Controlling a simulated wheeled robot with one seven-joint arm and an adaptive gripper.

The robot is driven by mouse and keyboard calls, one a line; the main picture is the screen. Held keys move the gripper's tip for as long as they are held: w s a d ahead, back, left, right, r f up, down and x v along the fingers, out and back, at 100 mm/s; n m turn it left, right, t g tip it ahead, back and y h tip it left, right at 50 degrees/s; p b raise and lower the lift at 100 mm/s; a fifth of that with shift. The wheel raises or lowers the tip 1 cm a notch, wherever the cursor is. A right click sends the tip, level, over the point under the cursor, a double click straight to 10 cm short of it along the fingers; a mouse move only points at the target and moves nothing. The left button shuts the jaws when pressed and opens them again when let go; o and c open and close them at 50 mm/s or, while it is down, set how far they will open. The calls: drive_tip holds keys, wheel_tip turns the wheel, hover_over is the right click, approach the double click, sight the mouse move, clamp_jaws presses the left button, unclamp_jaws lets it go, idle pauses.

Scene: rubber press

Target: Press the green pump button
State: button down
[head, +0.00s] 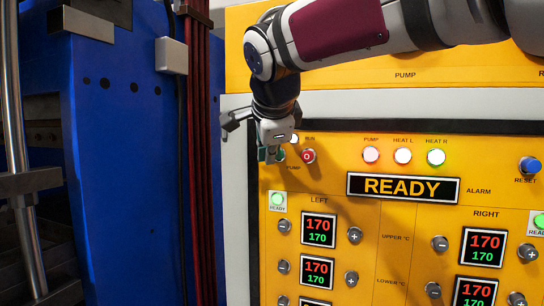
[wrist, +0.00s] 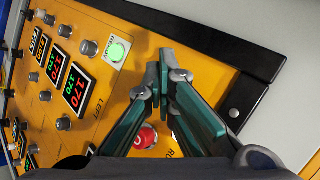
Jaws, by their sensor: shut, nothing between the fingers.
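The yellow control panel fills the right of the head view. My gripper (head: 270,153) is shut and empty, held at the panel's upper left, just left of the red button (head: 308,156) above the PUMP label. Small dark green patches show at its end; I cannot tell fingertip from green button there. In the wrist view the teal fingers (wrist: 164,62) meet in front of the panel, and the red button (wrist: 146,137) shows partly behind them. The green pump button is not clearly visible in either view, and contact cannot be told.
A lit READY button (head: 277,200) sits below my gripper, also in the wrist view (wrist: 117,50). The display (head: 403,188) reads READY. A blue machine (head: 120,150) stands left.

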drive_tip(key=shift+s+a, duration=0.2)
drive_tip(key=shift+s, duration=0.4)
drive_tip(key=shift+s+a, duration=0.2)
drive_tip(key=shift+s, duration=0.35)
drive_tip(key=shift+s+a, duration=0.1)
drive_tip(key=shift+s, duration=0.05)
drive_tip(key=s, duration=0.1)
drive_tip(key=s+a, duration=0.1)
drive_tip(key=s, duration=0.1)
drive_tip(key=s+b, duration=0.1)
drive_tip(key=shift+s+a, duration=0.2)
drive_tip(key=shift+a, duration=0.1)
drive_tip(key=s+d+f+n+g+h, duration=0.1)
drive_tip(key=s+d+f+n, duration=0.35)
drive_tip(key=d, duration=0.25)
drive_tip(key=s+d+f+n+g+h, duration=0.1)
drive_tip(key=s+d+f+n, duration=0.2)
drive_tip(key=s+d+f, duration=0.3)
drive_tip(key=s+d+f+n+g, duration=0.1)
drive_tip(key=s+d+f+n, duration=0.2)
drive_tip(key=s+f, duration=0.3)
drive_tip(key=s+d+f+n+g+y, duration=0.1)
drive_tip(key=s+d+f+n, duration=0.3)
drive_tip(key=s+d+f, duration=0.1)
drive_tip(key=shift+s+d+f+g, duration=0.3)
drive_tip(key=shift+s+f, duration=0.3)
drive_tip(key=shift+f, duration=0.25)
drive_tip(key=shift+n, duration=0.25)
